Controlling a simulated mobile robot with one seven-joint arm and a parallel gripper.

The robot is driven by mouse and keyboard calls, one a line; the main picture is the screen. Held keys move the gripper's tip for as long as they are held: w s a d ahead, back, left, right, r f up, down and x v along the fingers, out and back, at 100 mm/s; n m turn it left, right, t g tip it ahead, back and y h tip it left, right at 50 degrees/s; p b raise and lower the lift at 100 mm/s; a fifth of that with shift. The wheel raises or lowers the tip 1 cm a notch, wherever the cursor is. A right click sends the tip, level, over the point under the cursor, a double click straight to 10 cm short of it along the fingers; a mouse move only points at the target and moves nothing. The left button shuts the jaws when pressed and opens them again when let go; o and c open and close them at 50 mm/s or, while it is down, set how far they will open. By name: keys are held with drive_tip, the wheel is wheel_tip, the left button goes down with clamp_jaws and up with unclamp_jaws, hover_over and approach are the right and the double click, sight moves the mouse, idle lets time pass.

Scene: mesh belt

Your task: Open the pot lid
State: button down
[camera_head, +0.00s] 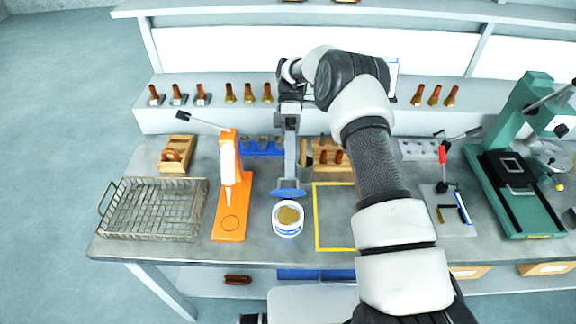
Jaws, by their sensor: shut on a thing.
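The pot (287,228) is a small white tub with a blue label, upright near the front of the bench. Its top is open and tan-gold contents show inside. The blue lid (288,194) is off the pot, just behind and above its rim in the picture. My gripper (289,183) points down from behind and is shut on the lid. The fingertips are small and partly merge with the lid, so the exact grip is hard to see.
An orange dispenser stand (231,190) is close on the left, with a wire basket (150,210) beyond it. A yellow-outlined square (334,215) on the right is empty. A wooden holder (325,158) stands behind it. A green press (510,180) is far right.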

drive_tip(key=shift+w+g, duration=0.3)
idle(0.4)
